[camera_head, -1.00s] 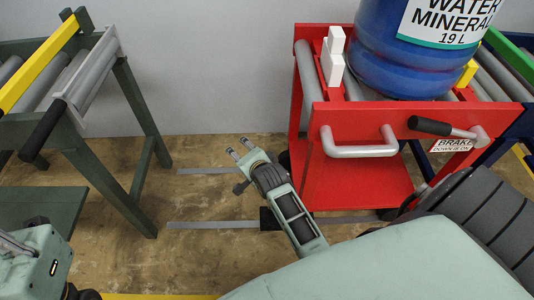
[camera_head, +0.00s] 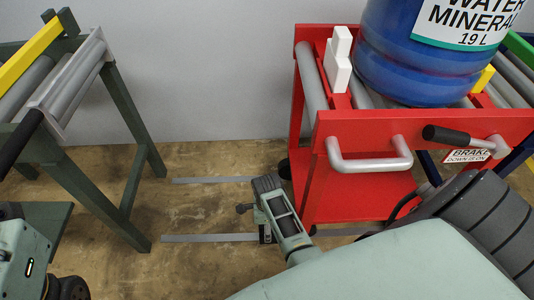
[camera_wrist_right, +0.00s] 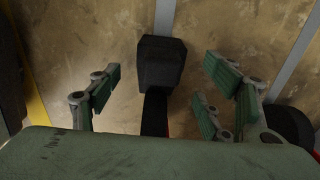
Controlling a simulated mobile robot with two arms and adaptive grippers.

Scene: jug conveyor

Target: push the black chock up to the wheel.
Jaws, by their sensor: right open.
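The black chock (camera_wrist_right: 162,62) lies on the floor in the right wrist view, with a dark bar (camera_wrist_right: 155,112) running from it toward my gripper. My right gripper (camera_wrist_right: 163,78) is open, its green-padded fingers spread to either side of the chock in that view. I cannot tell whether they touch it. A dark wheel (camera_wrist_right: 288,125) shows at the right of the wrist view, apart from the chock. In the head view a wheel (camera_head: 285,168) shows under the red cart, beside my right gripper (camera_head: 268,188). My arm hides most of the chock there. My left gripper's fingers are out of view.
The red cart (camera_head: 360,197) carries a blue water jug (camera_head: 405,65) and has a grey handle (camera_head: 368,162). A green roller stand (camera_head: 125,140) is at the left. Grey floor strips (camera_head: 210,238) cross the clear floor between stand and cart.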

